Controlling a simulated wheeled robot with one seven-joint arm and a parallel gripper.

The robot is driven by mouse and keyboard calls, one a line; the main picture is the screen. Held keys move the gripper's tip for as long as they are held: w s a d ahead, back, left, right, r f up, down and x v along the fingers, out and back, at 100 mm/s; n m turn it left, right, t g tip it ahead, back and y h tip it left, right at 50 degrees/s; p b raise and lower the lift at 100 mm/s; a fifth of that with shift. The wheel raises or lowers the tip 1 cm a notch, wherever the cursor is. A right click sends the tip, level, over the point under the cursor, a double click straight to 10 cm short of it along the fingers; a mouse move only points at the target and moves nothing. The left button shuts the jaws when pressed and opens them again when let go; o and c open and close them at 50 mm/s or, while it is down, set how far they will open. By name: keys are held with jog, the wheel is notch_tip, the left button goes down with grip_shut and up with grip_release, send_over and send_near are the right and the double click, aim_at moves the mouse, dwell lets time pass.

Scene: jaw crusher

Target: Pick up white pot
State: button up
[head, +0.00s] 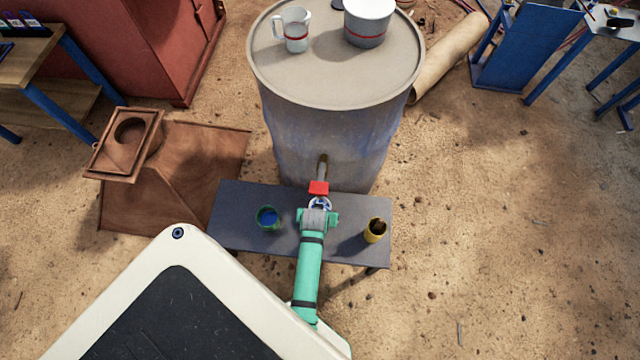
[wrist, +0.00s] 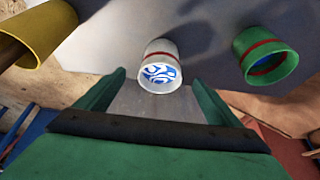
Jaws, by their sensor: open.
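A small white pot (wrist: 162,65) with a red band and a blue-and-white inside stands on the dark low table (head: 355,200). In the wrist view it is in the middle, just ahead of and between my fingertips. In the head view the white pot (head: 320,203) is partly hidden by my gripper (head: 319,214). My gripper is open, with one finger on each side in line with the pot. I cannot tell whether either finger touches it. It holds nothing.
A green cup (head: 268,217) stands left of my gripper and a yellow cup (head: 375,230) right. A tap with a red block (head: 319,187) juts from the barrel (head: 300,125) above the table. A white mug (head: 297,30) and a larger white pot (head: 368,22) stand on the barrel.

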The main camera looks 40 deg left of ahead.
aim_at(327, 205)
jog(key=shift+x, duration=5.55)
jog(key=shift+a, duration=0.2)
jog(key=shift+w+r, duration=0.1)
jog(key=c, duration=1.6)
